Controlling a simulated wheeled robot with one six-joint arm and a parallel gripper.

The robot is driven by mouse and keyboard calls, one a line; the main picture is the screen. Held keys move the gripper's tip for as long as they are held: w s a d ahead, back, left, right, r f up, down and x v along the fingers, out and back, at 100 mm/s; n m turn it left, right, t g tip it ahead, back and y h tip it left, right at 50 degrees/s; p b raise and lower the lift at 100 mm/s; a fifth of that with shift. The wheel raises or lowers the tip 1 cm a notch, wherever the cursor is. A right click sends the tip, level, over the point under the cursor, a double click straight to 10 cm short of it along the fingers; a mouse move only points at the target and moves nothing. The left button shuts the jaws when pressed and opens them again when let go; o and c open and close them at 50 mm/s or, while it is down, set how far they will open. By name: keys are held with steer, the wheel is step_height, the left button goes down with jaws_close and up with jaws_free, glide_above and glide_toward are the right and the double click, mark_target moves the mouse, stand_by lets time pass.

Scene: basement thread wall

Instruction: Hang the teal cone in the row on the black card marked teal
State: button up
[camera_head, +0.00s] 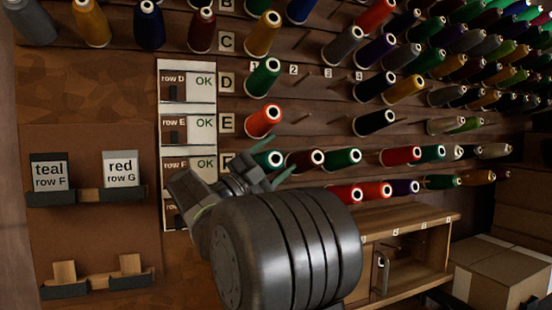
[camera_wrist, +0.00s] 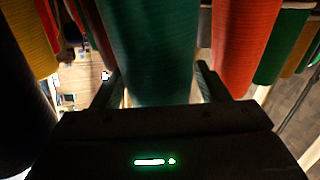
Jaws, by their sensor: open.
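The black-topped card marked "teal row F" (camera_head: 49,172) stands in a left holder in the head view. A teal cone (camera_head: 268,158) is at the left end of row F, its tip facing out. My gripper (camera_head: 277,157) is at this cone, with one finger above it and one below right. In the wrist view a large dark teal cone (camera_wrist: 150,45) fills the space between the open fingers of my gripper (camera_wrist: 155,88). Whether the fingers touch it cannot be told. The cone's peg is hidden. My arm hides part of the wall below.
A red cone (camera_head: 264,120) hangs just above in row E, and a dark red cone (camera_head: 304,160) hangs to the right in row F. The "red row G" card (camera_head: 121,168) stands at left. A wooden shelf (camera_head: 415,240) and a cardboard box (camera_head: 500,275) are lower right.

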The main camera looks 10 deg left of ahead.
steer(key=b+v, duration=0.2)
steer(key=v, duration=1.1)
steer(key=shift+s+a+f, duration=0.2)
steer(key=shift+s+a, duration=0.05)
steer(key=shift+a, duration=0.05)
steer(key=shift+w+d, duration=0.1)
steer(key=p+x, duration=0.2)
steer(key=x, duration=1.1)
steer(key=shift+w+d+r, duration=0.1)
steer(key=shift+d+r, duration=0.05)
steer(key=shift+r, duration=0.1)
steer(key=shift+w+d+r+p, duration=0.1)
steer(key=shift+r+p, duration=0.1)
steer(key=shift+p, duration=0.1)
steer(key=shift+f, duration=0.1)
